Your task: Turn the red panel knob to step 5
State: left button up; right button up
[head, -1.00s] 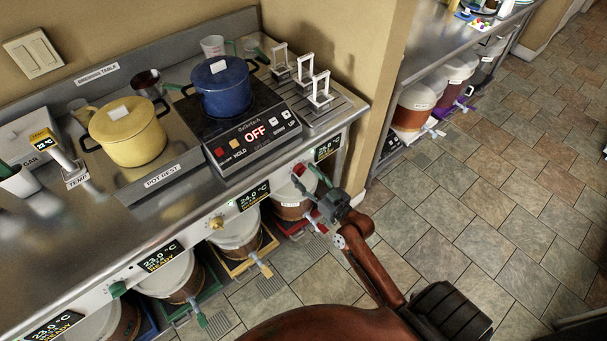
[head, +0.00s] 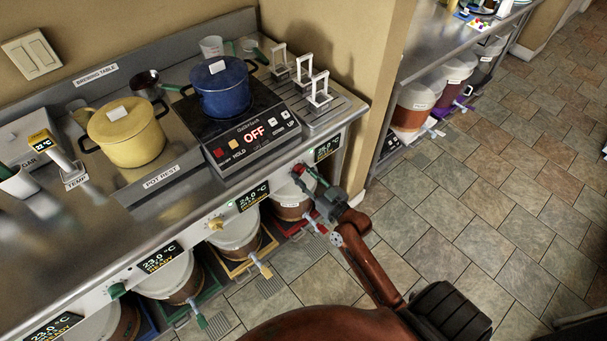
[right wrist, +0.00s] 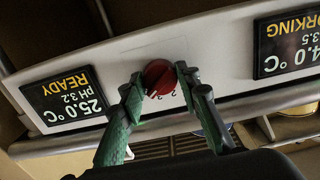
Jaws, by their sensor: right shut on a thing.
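The red panel knob (right wrist: 160,77) sits on the pale front panel in the right wrist view, between the two green fingers of my right gripper (right wrist: 160,88). The fingers are shut on its sides. Dial digits beside it are partly hidden and too small to read surely. In the head view the red knob (head: 298,170) shows at the right end of the table's front panel, with my right gripper (head: 309,180) at it. The display beside it (right wrist: 67,98) reads 25.0 °C, pH 3.2, READY. My left gripper is not in view.
A yellow knob (head: 216,224) and a green knob (head: 117,290) sit along the same panel. Buckets with taps stand below, including one with a yellow tap (head: 236,238). A blue pot (head: 222,92) stands on the hob, which shows OFF. Tiled floor (head: 470,180) is clear at right.

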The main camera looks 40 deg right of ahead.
jog(key=shift+r+m+p, duration=0.25)
jog(key=shift+m+p, duration=0.95)
jog(key=shift+p, duration=0.25)
jog(key=m+p, duration=0.2)
jog(key=shift+m, duration=0.4)
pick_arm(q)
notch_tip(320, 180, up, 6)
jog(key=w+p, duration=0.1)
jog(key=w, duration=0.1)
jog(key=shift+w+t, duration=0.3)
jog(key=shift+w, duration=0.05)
pick_arm(e)
jog(key=shift+f+m, duration=0.15)
jog(key=shift+m, duration=0.75)
jog(key=o, duration=1.2)
jog(key=shift+c, duration=0.2)
